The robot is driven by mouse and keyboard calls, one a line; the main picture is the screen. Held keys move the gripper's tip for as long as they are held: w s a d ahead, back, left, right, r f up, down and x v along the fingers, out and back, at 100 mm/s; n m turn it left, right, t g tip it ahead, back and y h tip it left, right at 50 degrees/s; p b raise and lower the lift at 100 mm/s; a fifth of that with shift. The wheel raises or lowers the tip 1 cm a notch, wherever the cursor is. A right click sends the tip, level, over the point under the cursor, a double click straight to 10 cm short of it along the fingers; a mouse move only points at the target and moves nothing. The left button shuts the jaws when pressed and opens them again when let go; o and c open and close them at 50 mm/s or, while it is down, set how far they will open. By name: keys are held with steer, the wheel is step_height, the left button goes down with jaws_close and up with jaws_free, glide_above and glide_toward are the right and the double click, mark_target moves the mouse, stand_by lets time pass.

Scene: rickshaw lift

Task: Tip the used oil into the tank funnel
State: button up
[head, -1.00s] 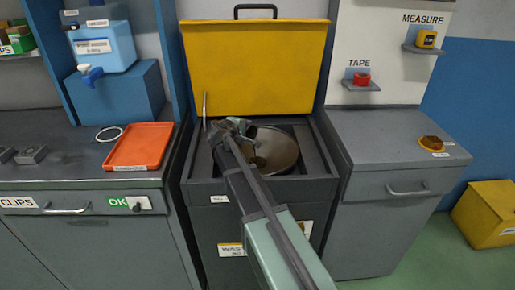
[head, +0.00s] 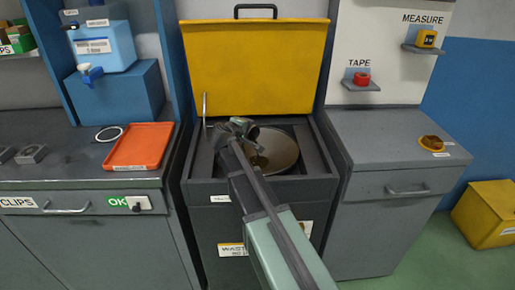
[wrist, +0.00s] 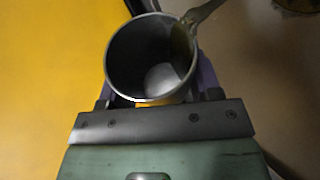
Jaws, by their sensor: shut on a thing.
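My gripper (head: 238,128) is over the open tank at the middle of the head view, shut on a metal cup (head: 251,131). In the wrist view the cup (wrist: 122,58) shows its open mouth and pale bottom. A brown streak, which looks like oil (wrist: 183,45), lies along its inner wall and runs out over the rim at the upper right. The cup is tilted above the wide round funnel (head: 285,150). A darker brown patch shows in the funnel below the cup. My gripper and arm hide the funnel's left part.
The tank's yellow lid (head: 255,65) stands open behind the funnel. A thin upright rod (head: 205,108) stands at the opening's left. An orange tray (head: 138,147) is on the left counter. The right cabinet (head: 385,140) is mostly clear on top.

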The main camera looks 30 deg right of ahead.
steer(key=shift+s+r, duration=0.1)
steer(key=shift+s+d+r+m+t+b, duration=0.1)
steer(key=shift+s+r+m+t+b, duration=0.1)
steer(key=shift+m+t, duration=0.25)
steer(key=shift+s+d+r+m+t+b, duration=0.1)
steer(key=shift+r+m+t+b, duration=0.05)
steer(key=shift+m+t, duration=0.25)
steer(key=shift+s, duration=0.1)
